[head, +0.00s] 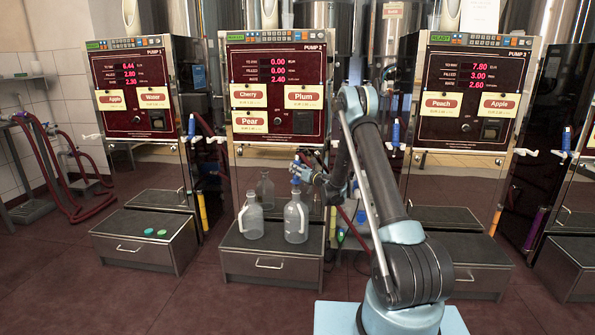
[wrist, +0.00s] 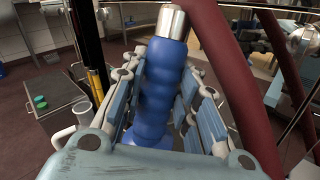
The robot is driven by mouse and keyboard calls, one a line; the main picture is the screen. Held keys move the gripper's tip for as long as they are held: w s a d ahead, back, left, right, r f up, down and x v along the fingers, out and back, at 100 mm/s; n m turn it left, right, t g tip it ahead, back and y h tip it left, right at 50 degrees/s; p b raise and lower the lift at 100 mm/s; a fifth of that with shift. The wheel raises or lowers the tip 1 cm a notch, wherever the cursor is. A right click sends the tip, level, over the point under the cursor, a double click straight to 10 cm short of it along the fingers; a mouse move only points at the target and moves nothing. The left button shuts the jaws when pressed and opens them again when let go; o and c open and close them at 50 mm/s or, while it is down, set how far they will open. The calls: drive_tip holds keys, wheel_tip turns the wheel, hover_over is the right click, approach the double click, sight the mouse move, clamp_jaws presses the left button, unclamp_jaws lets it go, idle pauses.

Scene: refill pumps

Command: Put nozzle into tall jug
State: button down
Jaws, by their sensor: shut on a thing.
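My gripper (head: 303,172) is shut around the blue grip of a nozzle (wrist: 163,90), which has a silver collar at one end. In the head view the nozzle (head: 296,182) is above the right-hand clear jug (head: 296,222), at its mouth. I cannot tell whether its tip is inside. This jug looks slightly taller than the left-hand clear jug (head: 250,222), which has a side handle. Both stand on the drawer platform of pump 2. The nozzle's lower end is hidden in the wrist view.
Another jug shape (head: 265,188) shows behind, perhaps a reflection. A dark red hose (wrist: 225,70) runs close beside my gripper. Pump 1 (head: 130,95) and a third pump (head: 465,95) flank pump 2 (head: 275,75). Green caps (head: 155,232) lie on the left platform (head: 125,222).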

drive_tip(key=shift+f, duration=1.6)
drive_tip(key=c, duration=1.2)
unclamp_jaws()
